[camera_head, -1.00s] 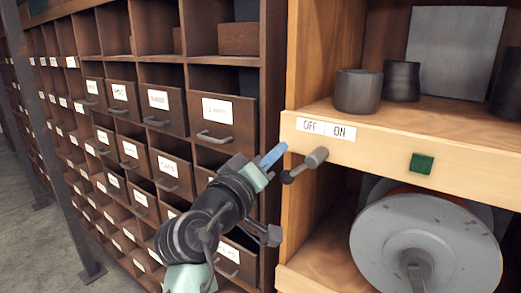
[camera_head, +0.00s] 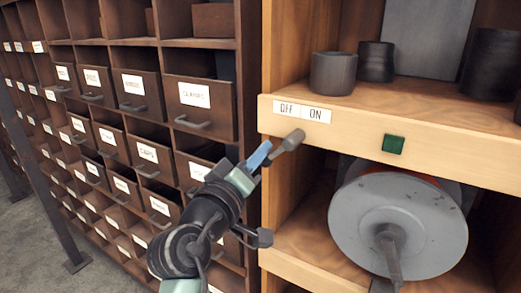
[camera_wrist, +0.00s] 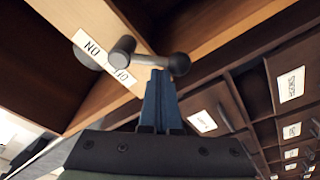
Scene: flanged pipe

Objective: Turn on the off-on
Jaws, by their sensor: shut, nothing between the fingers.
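The off-on switch is a grey lever (camera_head: 292,139) on the front edge of the wooden shelf, below a white label (camera_head: 302,110) reading OFF on the left and ON on the right. In the wrist view, its arm and dark ball end (camera_wrist: 179,64) point to the OFF side. My gripper (camera_head: 264,150) is shut and empty, its blue fingers at the lever's left. In the wrist view, the fingertips (camera_wrist: 160,76) lie right beside the lever arm, near the ball; I cannot tell whether they touch. In the head view my gripper mostly hides the ball end.
A green square button (camera_head: 393,144) is on the same shelf edge to the right. A large grey flanged disc (camera_head: 398,222) stands below. Dark cups (camera_head: 333,74) stand on the shelf. A dark drawer cabinet (camera_head: 198,110) is close on the left of my gripper.

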